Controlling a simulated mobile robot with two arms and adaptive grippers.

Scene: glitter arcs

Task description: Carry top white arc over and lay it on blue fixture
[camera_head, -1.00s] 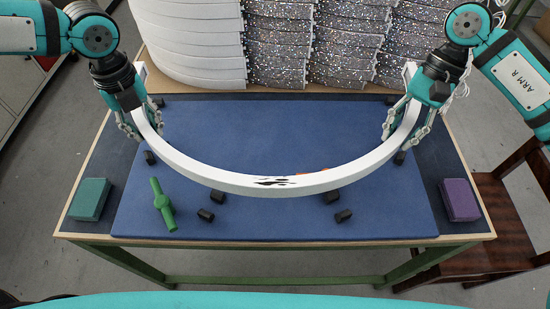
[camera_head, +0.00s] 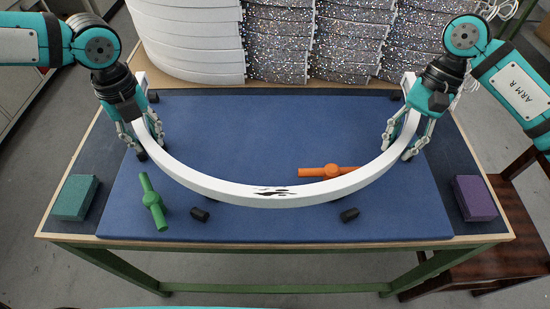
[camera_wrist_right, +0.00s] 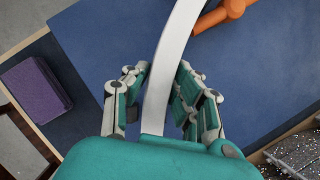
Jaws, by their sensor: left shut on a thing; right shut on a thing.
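A white arc (camera_head: 275,195) with black marks at its middle spans the blue fixture (camera_head: 250,125) on the table, bowed toward me. My left gripper (camera_head: 143,142) is shut on its left end. My right gripper (camera_head: 403,147) is shut on its right end. In the right wrist view the arc (camera_wrist_right: 165,75) passes between the fingers of my right gripper (camera_wrist_right: 162,85). The arc hangs low over the fixture; I cannot tell whether it touches the fixture or its black pegs (camera_head: 200,214).
A teal block (camera_head: 76,198) and a purple block (camera_head: 475,198) sit at the table's sides. Stacks of white arcs (camera_head: 190,40) and glittery arcs (camera_head: 345,40) stand behind. A brown chair (camera_head: 500,240) is at right.

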